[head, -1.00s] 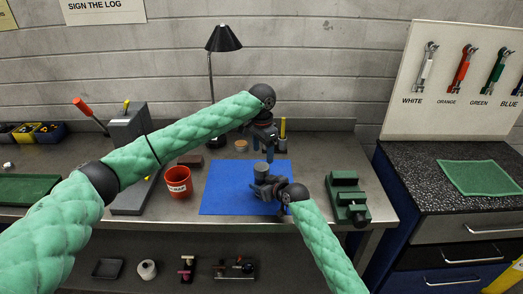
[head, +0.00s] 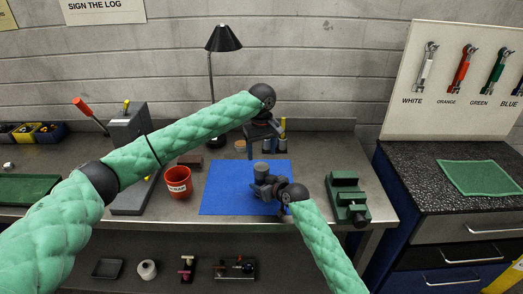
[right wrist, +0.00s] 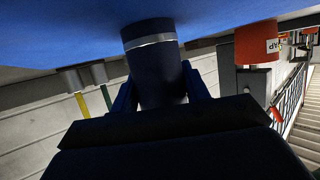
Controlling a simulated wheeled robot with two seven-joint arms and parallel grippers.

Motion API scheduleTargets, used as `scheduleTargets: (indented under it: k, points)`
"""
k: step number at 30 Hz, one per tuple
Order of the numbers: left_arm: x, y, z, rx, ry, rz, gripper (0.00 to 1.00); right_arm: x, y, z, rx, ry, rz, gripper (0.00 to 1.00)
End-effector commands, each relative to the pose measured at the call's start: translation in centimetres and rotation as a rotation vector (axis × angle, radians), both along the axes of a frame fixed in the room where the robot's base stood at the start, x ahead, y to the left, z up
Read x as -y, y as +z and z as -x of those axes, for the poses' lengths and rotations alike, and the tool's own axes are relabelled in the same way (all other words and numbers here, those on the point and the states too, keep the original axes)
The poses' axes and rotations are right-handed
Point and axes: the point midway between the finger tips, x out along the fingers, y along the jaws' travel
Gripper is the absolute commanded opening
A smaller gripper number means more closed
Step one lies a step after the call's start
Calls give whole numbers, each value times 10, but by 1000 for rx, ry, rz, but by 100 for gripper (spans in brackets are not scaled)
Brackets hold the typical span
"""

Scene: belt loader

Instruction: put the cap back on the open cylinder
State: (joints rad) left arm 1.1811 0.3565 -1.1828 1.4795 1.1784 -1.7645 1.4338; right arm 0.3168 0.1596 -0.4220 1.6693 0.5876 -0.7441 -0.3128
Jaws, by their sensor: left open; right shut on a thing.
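A grey cylinder (head: 261,170) stands upright at the middle of the blue mat. My right gripper (head: 264,184) is shut on it from the right side. In the right wrist view the cylinder (right wrist: 157,72) looks dark, with a pale band near its end by the mat, and sits between the two blue fingers. My left gripper (head: 263,148) is open, behind and above the cylinder, pointing down, with nothing visible between its fingers. I cannot make out a separate cap; whether one sits on the cylinder is too small to tell.
The blue mat (head: 225,200) is otherwise clear. A red cup (head: 178,183) stands left of it and a green vise (head: 347,198) right of it. A tan disc (head: 240,145), a holder with a yellow-handled tool (head: 283,144) and a black lamp (head: 223,40) are behind.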

Motion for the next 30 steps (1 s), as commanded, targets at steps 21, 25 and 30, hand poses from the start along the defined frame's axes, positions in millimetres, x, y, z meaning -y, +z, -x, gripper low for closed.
scheduleTargets:
  k: [21,25,30]
  points:
    - [0,0,0,-1,366,-2,67,0,0,0,0,0,0,0]
    - [0,-1,0,-1,365,-2,67,0,0,0,0,0,0,0]
    - [0,-12,0,-1,365,-2,67,0,0,0,0,0,0,0]
